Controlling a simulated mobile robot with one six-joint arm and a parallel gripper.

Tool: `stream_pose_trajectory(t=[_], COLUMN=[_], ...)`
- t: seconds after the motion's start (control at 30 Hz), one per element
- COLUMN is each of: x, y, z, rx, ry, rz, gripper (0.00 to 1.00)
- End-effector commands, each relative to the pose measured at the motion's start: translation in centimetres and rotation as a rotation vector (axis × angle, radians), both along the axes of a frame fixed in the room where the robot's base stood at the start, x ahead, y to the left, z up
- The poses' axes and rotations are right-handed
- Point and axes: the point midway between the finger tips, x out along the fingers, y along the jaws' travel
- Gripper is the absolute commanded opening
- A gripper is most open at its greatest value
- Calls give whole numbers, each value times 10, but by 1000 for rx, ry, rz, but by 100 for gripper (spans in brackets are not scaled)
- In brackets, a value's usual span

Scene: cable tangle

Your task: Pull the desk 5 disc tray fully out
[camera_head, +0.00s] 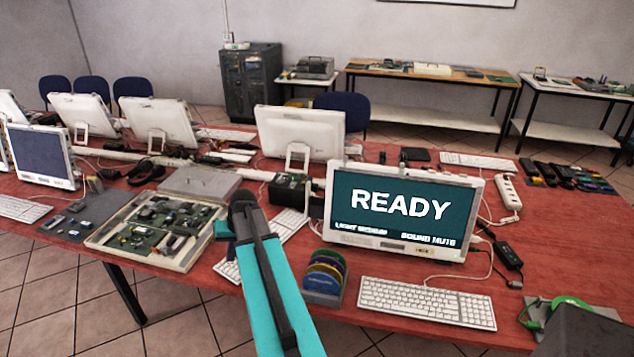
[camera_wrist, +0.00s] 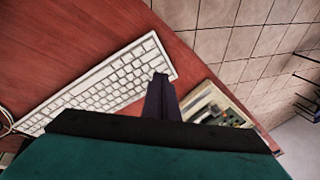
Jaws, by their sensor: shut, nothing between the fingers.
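A white all-in-one computer (camera_head: 404,212) stands on the red desk, its screen reading READY. I cannot make out a disc tray on it, nor which desk is number 5. My teal and black arm rises in front of it on the left, and hides my fingers in the head view. In the wrist view my gripper (camera_wrist: 161,80) is shut, dark and empty, over one end of a white keyboard (camera_wrist: 95,92). This seems to be the keyboard partly behind my arm in the head view (camera_head: 286,226).
A rack of coloured discs (camera_head: 324,279) stands beside the READY computer, with another keyboard (camera_head: 427,302) in front. An open case of circuit boards (camera_head: 155,230) lies left of my arm; it also shows in the wrist view (camera_wrist: 214,103). A power strip (camera_head: 508,194) lies right.

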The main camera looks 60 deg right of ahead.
Motion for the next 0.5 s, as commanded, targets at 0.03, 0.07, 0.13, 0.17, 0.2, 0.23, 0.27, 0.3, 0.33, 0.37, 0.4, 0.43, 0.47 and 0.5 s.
stream_pose_trajectory(t=[0.03, 0.07, 0.13, 0.17, 0.2, 0.23, 0.27, 0.3, 0.33, 0.37, 0.4, 0.43, 0.47, 0.5], x=[-4, -6, -13, -17, -22, -26, -31, -37, -43, -48, -56, -62, -68, -77], y=[-24, -36, -62, -73, -88, -99, -111, -125, -136, -147, -161, -172, -182, -196], z=[12, 19, 34, 41, 50, 57, 64, 74, 80, 88, 98, 105, 112, 122], rx=[-2, -2, -2, -3, -5, -6, -7, -9, -11, -13, -16, -18, -21, -25], ry=[-19, -30, -53, -65, -78, -88, -99, -113, -123, -133, -147, -157, -167, -182], rz=[-34, -50, -89, -106, -128, -144, -161, -181, -198, -214, -234, -250, -266, -286], gripper=[0, 0, 0, 0, 0, 0, 0, 0, 0, 0, 0, 0, 0, 0])
